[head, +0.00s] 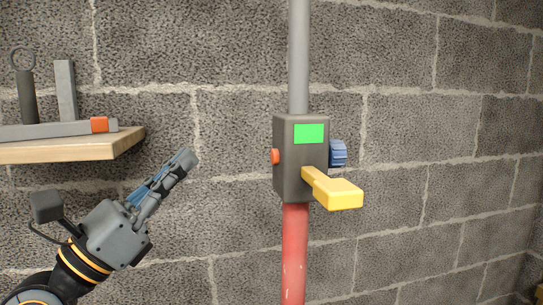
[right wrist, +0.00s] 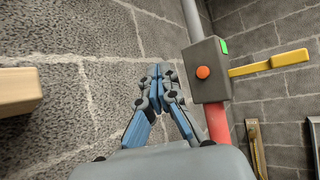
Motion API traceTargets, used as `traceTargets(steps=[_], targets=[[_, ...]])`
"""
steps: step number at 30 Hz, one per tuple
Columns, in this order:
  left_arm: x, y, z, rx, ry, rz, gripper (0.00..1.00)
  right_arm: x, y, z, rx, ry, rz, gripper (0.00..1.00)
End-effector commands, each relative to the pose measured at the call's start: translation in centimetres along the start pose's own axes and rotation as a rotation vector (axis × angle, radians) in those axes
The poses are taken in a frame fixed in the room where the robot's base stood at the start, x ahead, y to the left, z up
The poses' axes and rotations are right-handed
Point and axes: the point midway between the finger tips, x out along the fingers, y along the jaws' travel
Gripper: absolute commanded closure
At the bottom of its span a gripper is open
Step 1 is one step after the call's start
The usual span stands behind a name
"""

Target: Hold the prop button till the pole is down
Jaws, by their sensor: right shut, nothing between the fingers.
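The prop is an upright pole with a grey upper tube (head: 298,55) and a red lower tube (head: 294,250). A dark grey box (head: 290,185) sits where the tubes meet. The orange-red button (head: 276,156) is on the box's left side; in the right wrist view it faces the camera (right wrist: 203,72). A green panel (head: 309,133), a blue knob (head: 338,153) and a yellow lever (head: 338,193) are also on the box. My right gripper (head: 187,160) is shut and empty, left of the button and apart from it. Its fingertips also show in the right wrist view (right wrist: 160,74). My left gripper is out of view.
A wooden shelf (head: 80,150) is on the block wall at left, above my right arm. It carries a grey bar with an orange end (head: 60,129), a grey block (head: 65,90) and a dark ringed piece (head: 26,95). The space between gripper and box is clear.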

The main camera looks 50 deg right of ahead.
Motion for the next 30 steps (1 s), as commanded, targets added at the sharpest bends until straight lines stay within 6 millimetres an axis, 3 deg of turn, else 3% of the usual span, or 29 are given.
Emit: traceTargets(steps=[7,18,30], targets=[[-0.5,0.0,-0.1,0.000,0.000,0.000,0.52,0.8,-0.5,-0.5,-0.003,-0.003,-0.001,1.00],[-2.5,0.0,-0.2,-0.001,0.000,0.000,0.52,4.4,-3.1,-2.9,-0.004,-0.004,-0.001,1.00],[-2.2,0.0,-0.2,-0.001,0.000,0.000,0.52,6.1,-4.4,-4.4,-0.003,-0.003,0.000,1.00]])
